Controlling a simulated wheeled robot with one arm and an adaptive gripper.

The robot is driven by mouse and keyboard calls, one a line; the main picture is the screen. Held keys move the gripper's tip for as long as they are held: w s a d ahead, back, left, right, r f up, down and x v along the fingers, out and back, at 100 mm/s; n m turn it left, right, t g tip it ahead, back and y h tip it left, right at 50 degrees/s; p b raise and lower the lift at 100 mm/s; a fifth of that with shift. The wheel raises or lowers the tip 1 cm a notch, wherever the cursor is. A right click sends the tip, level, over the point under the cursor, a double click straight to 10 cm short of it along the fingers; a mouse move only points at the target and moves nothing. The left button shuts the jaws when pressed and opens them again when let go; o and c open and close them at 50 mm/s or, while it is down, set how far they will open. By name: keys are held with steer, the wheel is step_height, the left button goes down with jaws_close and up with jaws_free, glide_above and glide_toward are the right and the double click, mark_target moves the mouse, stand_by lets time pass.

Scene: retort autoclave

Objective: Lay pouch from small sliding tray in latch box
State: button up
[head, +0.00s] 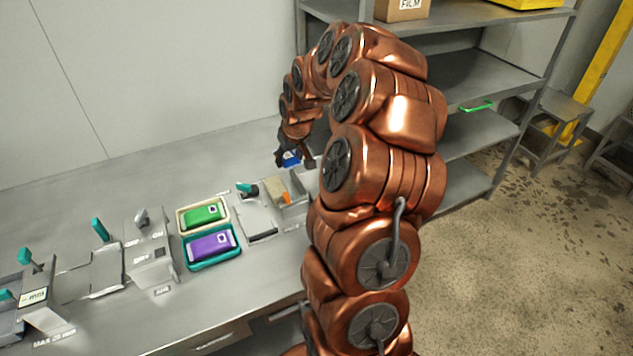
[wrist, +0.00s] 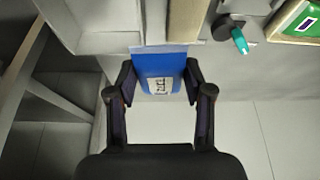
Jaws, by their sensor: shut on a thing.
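My gripper (wrist: 163,95) is shut on a blue pouch (wrist: 160,68) with a white label, held between both fingers in the wrist view. In the head view the blue pouch (head: 291,159) shows small beside my gripper (head: 288,160), above the back of the bench. A grey open box-like fixture (head: 257,222) with a teal-tipped lever stands on the bench. Another fixture (head: 106,275) with a teal handle stands farther left. I cannot tell for sure which is the latch box or the small sliding tray. My arm hides part of the bench's right side.
A green pouch (head: 203,212) lies in a cream tray (head: 181,222), and a purple pouch (head: 212,243) in a teal tray (head: 190,264). A grey switch unit (head: 150,262) stands left of them. A metal shelf (head: 480,75) rises at right. The bench's back strip is clear.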

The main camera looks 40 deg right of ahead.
glide_above(317, 184)
steer(key=s, duration=0.1)
steer(key=shift+m, duration=0.4)
steer(key=f+p, duration=0.1)
steer(key=f, duration=0.2)
steer(key=f+p, duration=0.1)
steer(key=f, duration=0.2)
steer(key=f+p, duration=0.1)
steer(key=f, duration=0.2)
steer(key=shift+s+a+f+p, duration=0.2)
steer(key=shift+a+f+p, duration=0.1)
steer(key=shift+f+p, duration=0.05)
steer(key=shift+f, duration=0.4)
steer(key=shift+f, duration=0.2)
steer(key=o, duration=1.2)
steer(key=shift+c, duration=0.2)
steer(key=shift+r, duration=0.1)
